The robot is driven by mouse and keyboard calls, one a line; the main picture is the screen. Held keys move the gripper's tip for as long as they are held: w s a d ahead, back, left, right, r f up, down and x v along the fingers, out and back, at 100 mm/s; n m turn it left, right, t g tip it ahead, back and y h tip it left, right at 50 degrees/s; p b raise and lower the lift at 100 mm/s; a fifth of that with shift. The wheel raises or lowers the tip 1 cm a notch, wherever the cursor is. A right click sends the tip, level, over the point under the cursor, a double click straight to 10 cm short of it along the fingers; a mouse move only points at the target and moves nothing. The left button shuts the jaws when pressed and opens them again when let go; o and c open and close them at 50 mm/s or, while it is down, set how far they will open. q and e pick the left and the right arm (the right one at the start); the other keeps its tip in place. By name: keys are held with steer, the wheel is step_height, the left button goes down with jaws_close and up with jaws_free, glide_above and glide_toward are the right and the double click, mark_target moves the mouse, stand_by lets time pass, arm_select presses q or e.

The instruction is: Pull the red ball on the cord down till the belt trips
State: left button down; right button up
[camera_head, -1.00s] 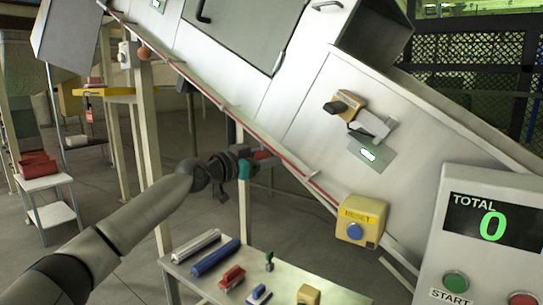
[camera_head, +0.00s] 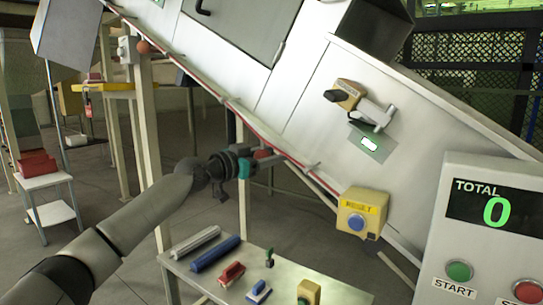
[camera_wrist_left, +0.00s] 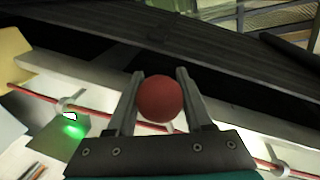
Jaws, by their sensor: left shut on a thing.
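A red ball (camera_wrist_left: 160,98) sits between the two fingers of my left gripper (camera_wrist_left: 160,103) in the left wrist view. In the head view my left gripper (camera_head: 264,159) is at the lower edge of the sloping pale machine (camera_head: 310,105), and the fingers hide most of the ball. The gripper is shut on the ball. The red cord (camera_head: 205,83) runs along the machine's lower edge and also shows in the left wrist view (camera_wrist_left: 28,93). A green light (camera_head: 370,144) on the machine is lit. My right gripper is not in view.
A yellow reset box (camera_head: 362,214) with a blue button is right of the gripper. A counter panel (camera_head: 490,240) reads TOTAL 0. Below stands a small table (camera_head: 325,290) with several items. An orange-red ball (camera_head: 143,47) is at the machine's upper left.

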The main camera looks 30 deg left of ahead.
arm_select(q)
step_height(320, 180, down, 3)
steer(key=shift+r+b, duration=0.2)
steer(key=shift+b, duration=0.6)
steer(key=shift+c, duration=1.4)
jaws_free()
steer(key=shift+r, duration=0.1)
steer(key=shift+s+a, duration=0.1)
steer(key=shift+s, duration=0.05)
steer(key=b+v, duration=1)
steer(key=v, duration=0.5)
